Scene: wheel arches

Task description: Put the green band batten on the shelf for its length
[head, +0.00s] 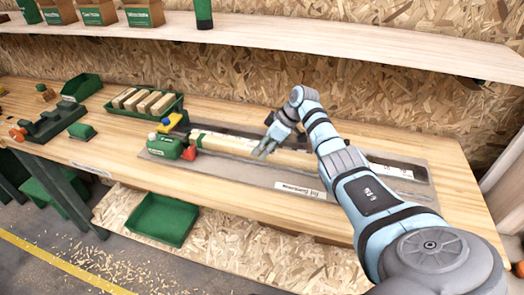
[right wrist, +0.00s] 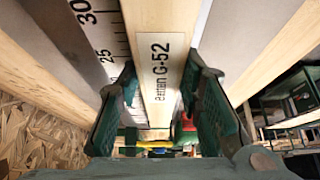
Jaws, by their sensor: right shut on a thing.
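A pale wooden batten (head: 225,144) lies along the grey measuring plate (head: 225,168) on the bench. A ruler (right wrist: 105,40) with numbers 25 and 30 runs beside the batten. A long wooden shelf (head: 300,34) spans the back wall. My left gripper is not in view.
A green and red block (head: 168,147) stands at the plate's left end. A green tray (head: 150,104) of wood blocks is behind it. Labelled boxes (head: 98,12) and a green cylinder (head: 203,14) stand on the shelf. A green bin (head: 162,219) sits below the bench.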

